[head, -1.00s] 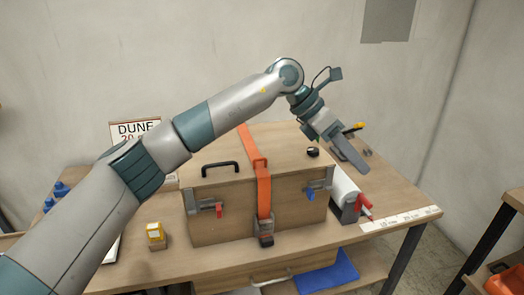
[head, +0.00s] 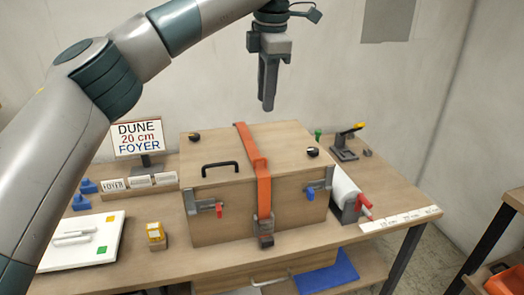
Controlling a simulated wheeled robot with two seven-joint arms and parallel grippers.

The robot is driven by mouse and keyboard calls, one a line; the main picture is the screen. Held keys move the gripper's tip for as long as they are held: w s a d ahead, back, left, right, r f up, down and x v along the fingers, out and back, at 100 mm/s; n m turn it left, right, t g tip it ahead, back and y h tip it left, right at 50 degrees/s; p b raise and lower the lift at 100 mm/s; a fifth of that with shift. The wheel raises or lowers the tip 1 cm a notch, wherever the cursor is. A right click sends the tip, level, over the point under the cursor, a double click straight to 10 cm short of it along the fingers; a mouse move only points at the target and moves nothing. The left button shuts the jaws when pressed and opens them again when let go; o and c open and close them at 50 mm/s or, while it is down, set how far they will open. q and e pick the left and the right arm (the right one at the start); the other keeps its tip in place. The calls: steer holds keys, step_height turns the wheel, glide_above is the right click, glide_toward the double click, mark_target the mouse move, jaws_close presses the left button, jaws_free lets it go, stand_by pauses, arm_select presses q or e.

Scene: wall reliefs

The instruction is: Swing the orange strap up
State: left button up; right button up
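The orange strap (head: 264,190) runs from the back of the wooden box (head: 222,217) over its lid and down the front. Its lower end meets a grey metal buckle (head: 265,232) on the box front. The strap lies flat against lid and front. My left gripper (head: 267,104) hangs above the back of the lid, fingers pointing down, apart from the strap and with nothing visible in it. The fingers overlap from this angle, so their gap is unclear. My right gripper is not in view.
A white roll (head: 345,188) stands right of the box.

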mark_target(262, 169)
arm_select(q)
steer(key=shift+f, duration=0.15)
